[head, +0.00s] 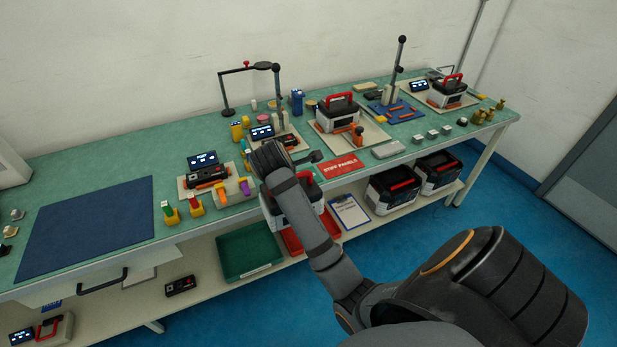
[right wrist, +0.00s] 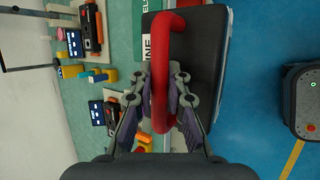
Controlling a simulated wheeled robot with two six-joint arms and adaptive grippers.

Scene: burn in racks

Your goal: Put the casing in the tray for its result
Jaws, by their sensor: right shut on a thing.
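My right gripper (right wrist: 160,76) is shut on the red handle of a casing (right wrist: 207,48) with a dark lid. In the head view the casing (head: 270,213) hangs at the bench's front edge, partly hidden behind my right arm, and its light lower body shows. An empty green tray (head: 236,262) stands on the lower shelf, below and left of the casing. A red tray (head: 291,243) stands beside it, partly covered by my arm and the casing. My left gripper is not in view.
Similar red-handled casings stand on the bench (head: 340,117) and on the lower shelf at right (head: 393,194). A clipboard (head: 349,212) lies right of the red tray. A red sign (head: 338,165) lies near the bench edge. Upright posts (head: 397,70) rise from the bench.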

